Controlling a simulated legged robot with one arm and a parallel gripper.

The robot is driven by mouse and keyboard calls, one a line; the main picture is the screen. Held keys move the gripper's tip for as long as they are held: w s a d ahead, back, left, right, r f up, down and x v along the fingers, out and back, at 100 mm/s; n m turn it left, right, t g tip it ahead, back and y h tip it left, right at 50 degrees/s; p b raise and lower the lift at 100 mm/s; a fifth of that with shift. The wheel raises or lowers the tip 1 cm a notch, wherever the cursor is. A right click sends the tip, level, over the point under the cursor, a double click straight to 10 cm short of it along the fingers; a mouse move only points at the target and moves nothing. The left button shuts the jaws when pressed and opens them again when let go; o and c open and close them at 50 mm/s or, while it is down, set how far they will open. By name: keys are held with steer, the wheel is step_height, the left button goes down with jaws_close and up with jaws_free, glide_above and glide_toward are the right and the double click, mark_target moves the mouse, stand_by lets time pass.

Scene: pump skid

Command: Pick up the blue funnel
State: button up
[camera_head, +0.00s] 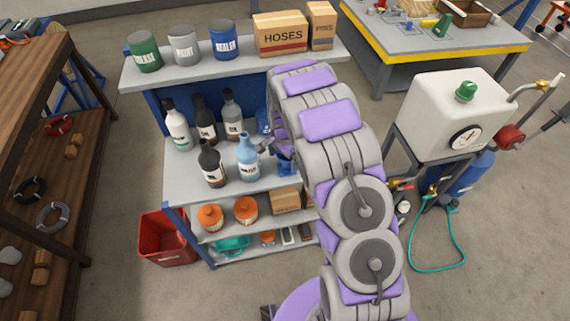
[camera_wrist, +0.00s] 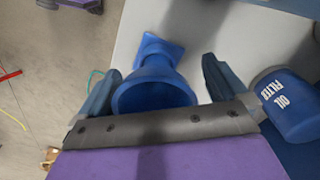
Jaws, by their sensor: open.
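The blue funnel (camera_wrist: 152,88) is in the wrist view, on a light grey shelf surface. Its wide round part is nearest my gripper and its narrower end points away. My gripper (camera_wrist: 160,67) is open, with one dark blue finger on each side of the funnel and visible gaps between. The near part of the funnel is hidden behind the gripper's grey front edge. In the head view my arm covers much of this area, and I cannot tell the funnel clearly from other blue parts there.
A blue oil filter (camera_wrist: 290,105) stands close to the right finger. In the head view, several bottles, including a light blue one (camera_head: 248,156), stand on the middle shelf (camera_head: 187,182) left of my arm. A white tank (camera_head: 452,112) stands at right. Open floor shows beyond the shelf edge.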

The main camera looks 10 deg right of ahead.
steer(key=shift+a+r, duration=0.1)
steer(key=shift+d, duration=0.9)
steer(key=c, duration=0.8)
steer(key=shift+a, duration=0.5)
steer(key=c, duration=0.4)
steer(key=shift+o, duration=0.2)
steer(key=shift+d, duration=0.15)
steer(key=shift+r, duration=0.15)
